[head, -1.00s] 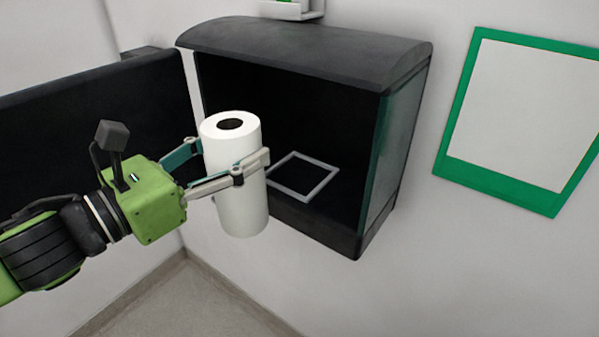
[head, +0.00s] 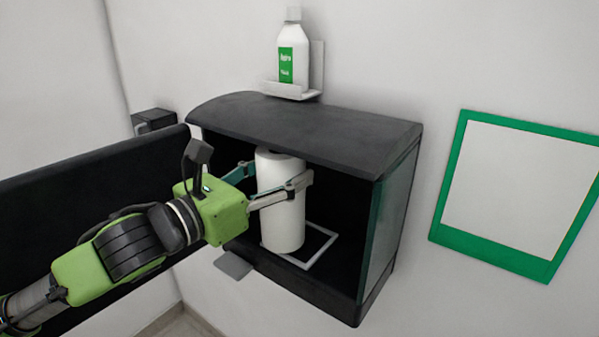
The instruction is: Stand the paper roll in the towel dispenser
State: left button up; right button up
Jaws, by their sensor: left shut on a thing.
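The white paper roll (head: 279,222) is upright inside the front of the dark towel dispenser (head: 308,128), under its hood. Its lower end is at the left part of a pale square outline (head: 322,246) on the dispenser floor. I cannot tell whether the roll touches the floor. My left gripper (head: 284,182) is shut on the roll at about mid-height, one finger on its near side and the other on its far side. The dispenser's dark door (head: 75,205) stands open to the left, behind my arm. My right gripper is not in view.
A white bottle with a green label (head: 293,58) stands on a small wall shelf (head: 290,92) above the dispenser. A green-framed panel (head: 520,195) hangs on the wall at right. A small grey plate (head: 233,264) shows below my gripper. The dispenser's right side is free inside.

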pick_arm(q)
jog(key=w+d+f+p, duration=0.2)
jog(key=w+d+f, duration=0.1)
jog(key=shift+w+d+f, duration=0.2)
jog(key=shift+w+d, duration=0.05)
jog(key=shift+w, duration=0.1)
jog(key=shift+f, duration=0.15)
jog(key=o, duration=2)
jog(key=b+v, duration=0.3)
jog(key=v, duration=0.9)
jog(key=shift+b, duration=0.35)
